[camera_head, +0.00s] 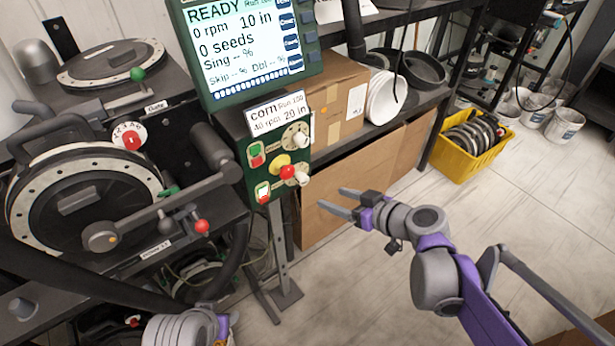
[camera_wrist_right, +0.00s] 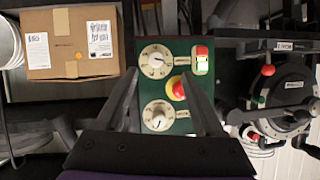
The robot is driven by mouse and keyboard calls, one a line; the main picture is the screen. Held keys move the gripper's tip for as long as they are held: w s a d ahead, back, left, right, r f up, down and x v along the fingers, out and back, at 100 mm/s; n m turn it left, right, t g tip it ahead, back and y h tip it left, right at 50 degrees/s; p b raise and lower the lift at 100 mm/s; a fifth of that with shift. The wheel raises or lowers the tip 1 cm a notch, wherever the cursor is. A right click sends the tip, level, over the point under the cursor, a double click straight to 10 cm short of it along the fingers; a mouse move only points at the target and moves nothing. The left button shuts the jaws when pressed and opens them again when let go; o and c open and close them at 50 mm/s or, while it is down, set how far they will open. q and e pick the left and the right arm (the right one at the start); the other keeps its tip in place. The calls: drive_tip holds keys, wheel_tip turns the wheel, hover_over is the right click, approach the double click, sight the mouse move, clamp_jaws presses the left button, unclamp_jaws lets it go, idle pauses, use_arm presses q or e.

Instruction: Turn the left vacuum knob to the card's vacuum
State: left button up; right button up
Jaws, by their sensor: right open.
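The green control panel (camera_head: 277,165) stands under the screen and carries two pale dial knobs, an upper knob (camera_head: 295,137) and a lower knob (camera_head: 297,176). Both dials also show in the right wrist view, one (camera_wrist_right: 155,62) above the other (camera_wrist_right: 158,115); I cannot tell which is the left vacuum knob. The card (camera_head: 278,113) reads corn, 40 rpm, 20 in. The screen (camera_head: 247,45) reads READY, 0 rpm, 10 in. My right gripper (camera_head: 346,203) is open and empty, right of and below the panel, apart from the knobs. My left gripper is not visible.
A red button on a yellow base (camera_head: 287,171) sits between the dials, with rocker switches (camera_head: 256,155) beside it. Seed meters (camera_head: 80,195) with levers fill the left bench. A cardboard box (camera_head: 335,105) stands right of the panel. The floor at right is mostly clear, with a yellow crate (camera_head: 470,163).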

sight(306, 181)
drive_tip(key=x, duration=0.7)
drive_tip(key=w+r+b+x, duration=0.1)
drive_tip(key=x, duration=0.3)
drive_tip(key=shift+w, duration=0.15)
clamp_jaws()
